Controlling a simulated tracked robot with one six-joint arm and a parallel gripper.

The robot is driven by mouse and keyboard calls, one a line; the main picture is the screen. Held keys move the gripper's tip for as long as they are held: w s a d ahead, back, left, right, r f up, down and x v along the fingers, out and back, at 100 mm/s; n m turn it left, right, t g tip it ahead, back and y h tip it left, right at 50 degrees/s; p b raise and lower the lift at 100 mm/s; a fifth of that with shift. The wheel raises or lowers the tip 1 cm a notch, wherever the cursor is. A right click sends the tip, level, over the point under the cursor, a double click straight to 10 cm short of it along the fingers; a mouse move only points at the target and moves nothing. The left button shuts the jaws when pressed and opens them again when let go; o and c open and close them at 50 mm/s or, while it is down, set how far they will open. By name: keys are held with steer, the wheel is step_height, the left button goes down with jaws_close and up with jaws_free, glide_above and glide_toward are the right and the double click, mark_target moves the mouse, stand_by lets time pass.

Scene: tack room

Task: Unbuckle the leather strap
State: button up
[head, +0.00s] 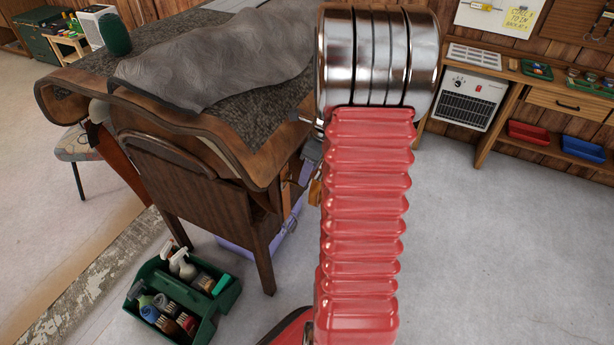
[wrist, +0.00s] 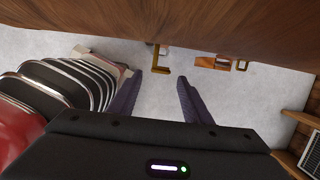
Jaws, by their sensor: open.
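The leather strap is not clearly shown. In the wrist view, a small tan, hooked piece (wrist: 160,62) and a tan piece with a frame-like end (wrist: 221,63) show just below a large brown surface. They may be parts of the strap and its buckle, but I cannot tell. My gripper (wrist: 172,76) is open, with two dark purple fingers apart and nothing between them. The hooked piece lies just beyond the fingertips, and the framed piece is to their right. In the head view my red, ribbed arm hides most of the gripper's area.
A dark wooden chair-like piece (head: 185,185) stands against the brown-edged, grey-covered form (head: 215,130). A green caddy (head: 218,300) with bottles and brushes sits on the floor, near a lilac box (head: 236,246). A heater (head: 465,92) and bench are at right. Floor at right is clear.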

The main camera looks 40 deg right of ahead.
steer(key=v, duration=0.9)
steer(key=shift+r, duration=0.45)
steer(key=shift+s, duration=0.15)
steer(key=s+a+r+n+t, duration=0.1)
steer(key=s+a+r+n, duration=0.2)
steer(key=a+n, duration=0.7)
steer(key=s+a+r+n+t, duration=0.1)
steer(key=s+a+r+n, duration=0.2)
steer(key=a+n, duration=0.8)
steer(key=s+a+r+n+t+h, duration=0.1)
steer(key=s+a+r+n, duration=0.3)
steer(key=a+n, duration=0.7)
steer(key=shift+s+a, duration=0.2)
steer(key=shift+a, duration=0.95)
